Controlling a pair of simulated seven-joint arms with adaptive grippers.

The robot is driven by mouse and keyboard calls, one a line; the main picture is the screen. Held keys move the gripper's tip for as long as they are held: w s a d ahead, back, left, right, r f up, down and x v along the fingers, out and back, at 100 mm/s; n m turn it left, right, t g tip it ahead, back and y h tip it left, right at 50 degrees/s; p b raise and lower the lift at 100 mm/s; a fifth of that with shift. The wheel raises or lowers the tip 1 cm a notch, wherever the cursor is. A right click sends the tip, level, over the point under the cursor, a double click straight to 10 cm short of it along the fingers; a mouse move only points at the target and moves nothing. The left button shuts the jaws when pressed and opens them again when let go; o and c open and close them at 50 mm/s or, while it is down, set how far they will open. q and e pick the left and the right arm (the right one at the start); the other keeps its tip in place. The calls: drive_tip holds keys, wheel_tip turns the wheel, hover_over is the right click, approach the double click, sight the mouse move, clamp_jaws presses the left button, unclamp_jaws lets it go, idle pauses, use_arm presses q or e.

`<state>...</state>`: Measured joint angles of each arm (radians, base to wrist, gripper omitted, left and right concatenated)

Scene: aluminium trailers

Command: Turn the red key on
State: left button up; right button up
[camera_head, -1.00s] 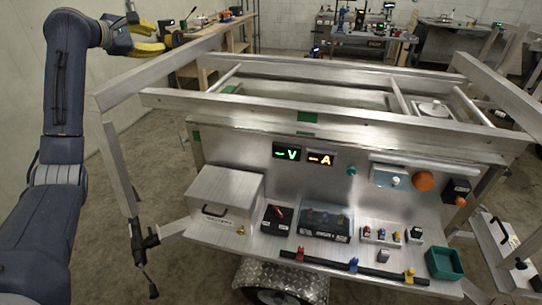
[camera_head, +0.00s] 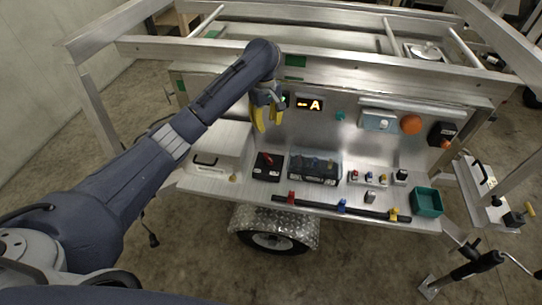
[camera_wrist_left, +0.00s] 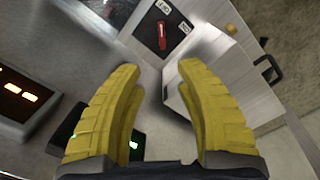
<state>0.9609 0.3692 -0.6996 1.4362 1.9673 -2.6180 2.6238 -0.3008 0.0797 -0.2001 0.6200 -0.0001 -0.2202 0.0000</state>
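The red key (camera_head: 267,160) sits on a black switch box (camera_head: 267,172) on the trailer's shelf, just right of the silver box. In the left wrist view the red key (camera_wrist_left: 162,35) shows beyond the fingertips, at the top, on its dark panel with white labels. My left gripper (camera_head: 267,126) has yellow fingers pointing down, above and behind the switch box and apart from it. In the left wrist view my left gripper (camera_wrist_left: 155,70) is open, with nothing between its fingers. My right gripper is not in view.
A silver box with a black handle (camera_head: 215,150) stands left of the key. A clear-lidded black case (camera_head: 314,168) is close on its right. The lit display (camera_head: 309,104) is on the panel behind. A green tray (camera_head: 427,202) is at the shelf's right end.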

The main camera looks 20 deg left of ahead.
use_arm(q)
hover_over(267, 156)
drive_tip(key=shift+f, duration=4.7)
drive_tip(key=shift+w+f, duration=0.1)
drive_tip(key=shift+f, duration=4.05)
clamp_jaws()
